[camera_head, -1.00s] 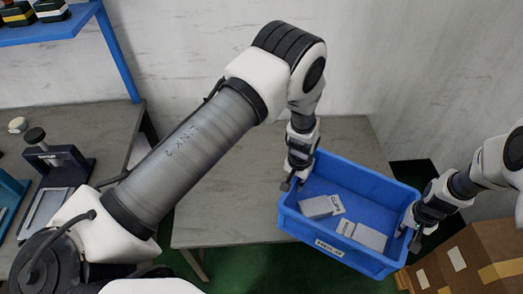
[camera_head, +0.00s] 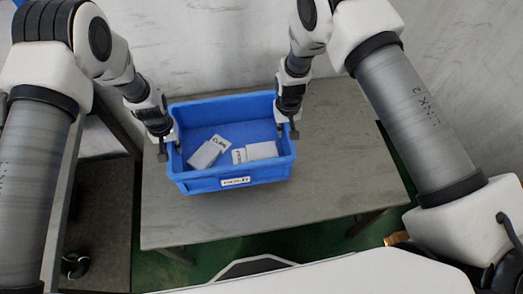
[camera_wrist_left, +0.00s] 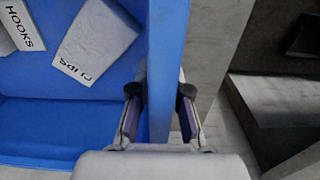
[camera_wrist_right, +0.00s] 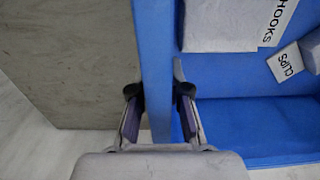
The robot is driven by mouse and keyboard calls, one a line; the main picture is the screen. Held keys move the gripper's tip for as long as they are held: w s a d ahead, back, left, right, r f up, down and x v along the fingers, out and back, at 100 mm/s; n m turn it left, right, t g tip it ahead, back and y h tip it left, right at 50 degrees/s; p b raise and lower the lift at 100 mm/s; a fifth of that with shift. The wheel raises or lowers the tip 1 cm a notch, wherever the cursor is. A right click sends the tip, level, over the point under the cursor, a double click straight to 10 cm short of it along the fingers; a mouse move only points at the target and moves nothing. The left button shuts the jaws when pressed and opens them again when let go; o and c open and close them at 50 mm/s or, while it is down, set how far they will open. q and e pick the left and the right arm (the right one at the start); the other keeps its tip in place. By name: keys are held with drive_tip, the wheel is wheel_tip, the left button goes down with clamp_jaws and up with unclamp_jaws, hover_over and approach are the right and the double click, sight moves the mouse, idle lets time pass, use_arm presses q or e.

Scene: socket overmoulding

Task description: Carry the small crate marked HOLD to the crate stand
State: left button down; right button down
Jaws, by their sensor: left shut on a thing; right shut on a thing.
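The small blue crate (camera_head: 205,185) has a white HOLD label (camera_head: 236,182) on its front wall. It looks level and appears over the left part of a grey table; I cannot tell whether it touches the top. My left gripper (camera_head: 172,148) is shut on the crate's left wall, and my right gripper (camera_head: 288,131) on its right wall. The left wrist view shows the wall (camera_wrist_left: 165,45) between the fingers, as does the right wrist view (camera_wrist_right: 153,45). Inside lie grey packs, one labelled CLIPS (camera_head: 206,154) and one labelled HOOKS (camera_wrist_right: 220,25).
The grey table (camera_head: 335,185) is bare to the right of and in front of the crate. A pale wall (camera_head: 215,50) stands behind it. A darker surface (camera_head: 105,215) lies to the left, with a small dark object (camera_head: 75,265) on it. The floor is green.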

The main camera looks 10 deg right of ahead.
use_arm(q)
drive_tip(key=shift+w, duration=0.15)
use_arm(e)
drive_tip(key=shift+w+d, duration=0.1)
drive_tip(key=shift+w, duration=0.05)
use_arm(q)
drive_tip(key=shift+r, duration=0.1)
